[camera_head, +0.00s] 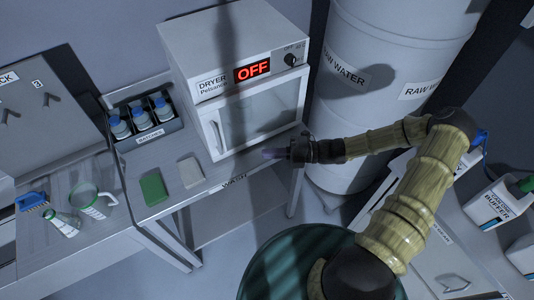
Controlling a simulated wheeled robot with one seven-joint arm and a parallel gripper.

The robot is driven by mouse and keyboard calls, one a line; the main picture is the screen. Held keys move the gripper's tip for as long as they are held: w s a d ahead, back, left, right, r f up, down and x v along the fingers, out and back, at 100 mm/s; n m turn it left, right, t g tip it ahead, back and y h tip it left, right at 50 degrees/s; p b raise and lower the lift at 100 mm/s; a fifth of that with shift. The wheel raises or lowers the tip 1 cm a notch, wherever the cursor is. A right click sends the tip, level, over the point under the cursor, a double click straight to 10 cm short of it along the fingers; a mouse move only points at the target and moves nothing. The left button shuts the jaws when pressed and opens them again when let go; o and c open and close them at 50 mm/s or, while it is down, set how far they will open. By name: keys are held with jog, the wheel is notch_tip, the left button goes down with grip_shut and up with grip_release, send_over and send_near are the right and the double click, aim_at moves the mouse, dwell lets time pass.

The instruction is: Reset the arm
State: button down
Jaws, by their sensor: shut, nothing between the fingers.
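My arm (410,205) rises from the bottom of the head view, bends at the upper right and reaches left. My gripper (272,154) is at its end, in front of the dryer's lower right side and over the front part of the bench. It is shut and holds nothing. The gap between the gripper and the dryer or bench is hard to judge.
The dryer (228,86) reads OFF. A rack (149,134) holds blue-capped bottles. A green block (153,188) and a pale block (190,172) lie on the bench. Glassware (92,203) and a blue brush (32,201) are left. A raw water tank (390,60) stands behind my arm.

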dwell(0.3)
jog(key=s+d+f+n+g+h+b, duration=0.1)
jog(key=s+d+n+g+h, duration=0.1)
jog(key=s+n+h, duration=0.45)
jog(key=s+d+f+n+g+h+b, duration=0.1)
jog(key=s+d+n+g+h, duration=0.2)
jog(key=n, duration=0.7)
jog(key=d+r+n+t+h+b, duration=0.1)
jog(key=d+r+n+t+h, duration=0.2)
jog(key=r+n, duration=0.3)
jog(key=d+r+n+t+h, duration=0.4)
jog(key=r+n, duration=0.3)
jog(key=n, duration=0.6)
jog(key=shift+s+n+t+h+b, duration=0.2)
jog(key=shift+n+t+h+b, duration=0.15)
jog(key=shift+h, duration=0.4)
